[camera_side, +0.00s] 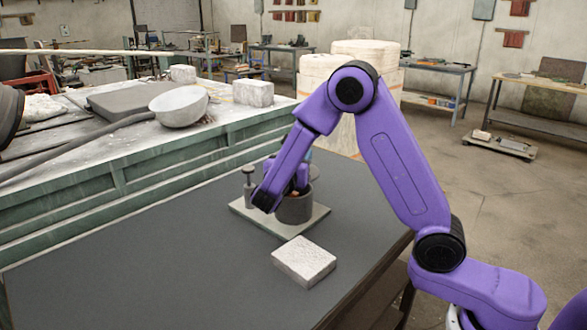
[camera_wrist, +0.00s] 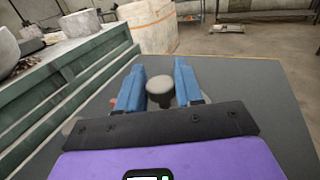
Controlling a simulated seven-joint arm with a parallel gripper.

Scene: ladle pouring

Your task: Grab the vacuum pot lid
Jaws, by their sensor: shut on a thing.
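The vacuum pot (camera_side: 295,209) is a dark grey cylinder standing on a pale square plate (camera_side: 262,220) on the dark table. My gripper (camera_side: 298,187) is down at the top of the pot, partly hidden behind my purple arm. In the wrist view, the blue fingers of my gripper (camera_wrist: 160,88) stand on both sides of a rounded grey knob (camera_wrist: 161,86), which I take to be the lid's handle. The gripper is shut on it. The rest of the lid is hidden below the fingers and the dark gripper body.
A small dark post with a flat cap (camera_side: 249,187) stands on the plate left of the pot. A rough white slab (camera_side: 304,261) lies on the table in front. A long-handled ladle (camera_side: 179,106) rests on the green bench (camera_side: 130,182) behind. The table's left front is clear.

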